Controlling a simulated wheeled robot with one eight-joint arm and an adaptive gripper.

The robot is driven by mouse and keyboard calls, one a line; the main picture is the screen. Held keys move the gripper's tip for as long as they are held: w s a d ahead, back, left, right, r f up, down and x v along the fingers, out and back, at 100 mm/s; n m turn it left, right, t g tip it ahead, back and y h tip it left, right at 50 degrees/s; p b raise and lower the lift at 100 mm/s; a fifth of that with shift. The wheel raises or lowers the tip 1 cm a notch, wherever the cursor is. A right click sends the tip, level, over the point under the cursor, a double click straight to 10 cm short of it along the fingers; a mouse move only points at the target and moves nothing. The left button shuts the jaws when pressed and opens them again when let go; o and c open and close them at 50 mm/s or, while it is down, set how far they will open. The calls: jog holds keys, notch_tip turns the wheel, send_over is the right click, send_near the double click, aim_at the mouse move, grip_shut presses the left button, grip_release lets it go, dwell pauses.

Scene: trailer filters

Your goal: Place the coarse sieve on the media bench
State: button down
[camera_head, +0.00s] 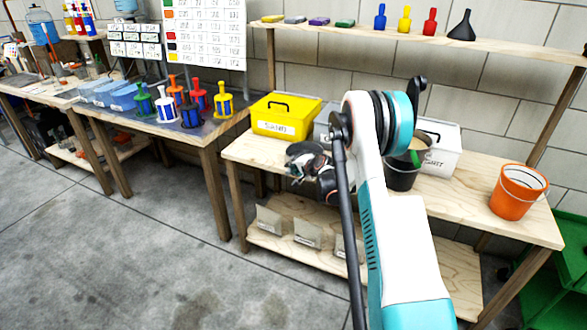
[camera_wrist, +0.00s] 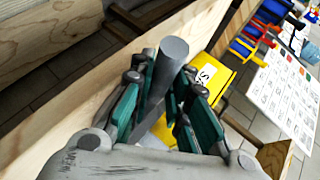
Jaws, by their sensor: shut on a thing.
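My gripper (camera_head: 300,172) is over the left part of the wooden bench (camera_head: 238,150) on the right, in front of the yellow box. In the wrist view its green-padded fingers (camera_wrist: 168,100) are shut on a smooth grey round handle (camera_wrist: 173,52), which I take to be the coarse sieve's. In the head view a dark round shape (camera_head: 304,148) shows at the gripper, perhaps the sieve's head. The mesh cannot be made out, and my arm hides part of the bench.
On the bench stand a yellow box (camera_head: 285,117), a white box (camera_head: 440,148), a black bucket (camera_head: 401,178) and an orange bucket (camera_head: 517,192). A shelf (camera_head: 420,38) with bottles and a funnel runs above. Filter cartridges (camera_head: 190,112) crowd the table to the left.

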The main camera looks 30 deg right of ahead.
jog(key=c, duration=1.5)
grip_release()
jog(key=shift+c, duration=0.2)
jog(key=shift+s+r, duration=0.2)
jog(key=shift+s, duration=0.05)
jog(key=p+v, duration=0.4)
jog(key=v, duration=0.7)
jog(key=shift+s, duration=0.25)
jog(key=shift+r, duration=0.1)
